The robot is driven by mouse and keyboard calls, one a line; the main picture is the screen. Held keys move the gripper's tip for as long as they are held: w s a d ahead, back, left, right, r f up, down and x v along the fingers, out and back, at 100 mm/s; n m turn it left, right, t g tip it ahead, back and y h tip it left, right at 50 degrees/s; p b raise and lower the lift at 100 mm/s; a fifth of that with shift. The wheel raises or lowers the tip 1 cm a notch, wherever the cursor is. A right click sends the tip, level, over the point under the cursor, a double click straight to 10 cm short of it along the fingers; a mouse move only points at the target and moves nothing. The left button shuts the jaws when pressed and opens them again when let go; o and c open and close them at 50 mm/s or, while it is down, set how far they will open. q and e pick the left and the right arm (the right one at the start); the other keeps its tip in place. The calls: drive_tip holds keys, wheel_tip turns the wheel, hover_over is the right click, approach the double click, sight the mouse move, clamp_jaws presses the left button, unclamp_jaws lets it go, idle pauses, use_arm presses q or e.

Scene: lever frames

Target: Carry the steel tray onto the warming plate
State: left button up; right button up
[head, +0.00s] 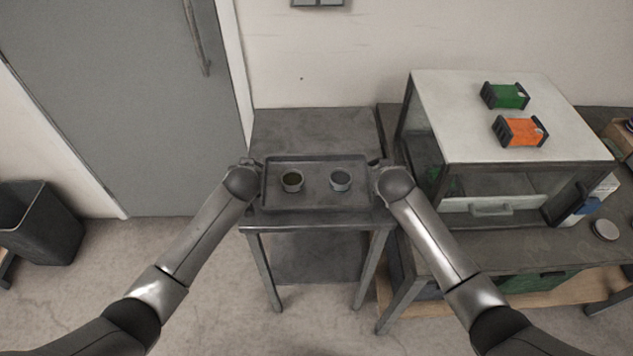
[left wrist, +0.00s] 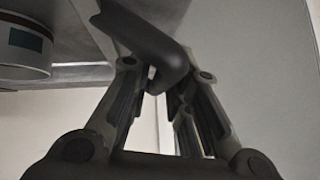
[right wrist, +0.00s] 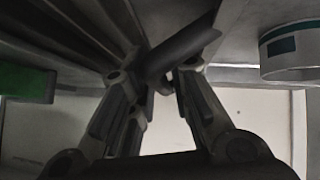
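The steel tray (head: 316,200) is a dark grey rectangle with a raised rim. It is level over the front part of a small grey table (head: 313,125), and I cannot tell whether it touches the top. Two small round tins stand upright in it, one on the left (head: 292,181) and one on the right (head: 340,181). My left gripper (left wrist: 165,78) is shut on the tray's left handle (left wrist: 145,40). My right gripper (right wrist: 160,75) is shut on its right handle (right wrist: 185,48). I cannot make out a separate warming plate.
To the right, a bench (head: 440,262) carries a glass-sided cabinet (head: 450,110) with green (head: 505,96) and orange (head: 520,132) boxes on top. A grey door (head: 130,110) and a dark bin (head: 45,225) are on the left. The tabletop behind the tray is bare.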

use_arm(q)
clamp_jaws()
use_arm(e)
clamp_jaws()
use_arm(q)
drive_tip(key=shift+r, duration=0.15)
use_arm(e)
drive_tip(key=shift+r, duration=0.15)
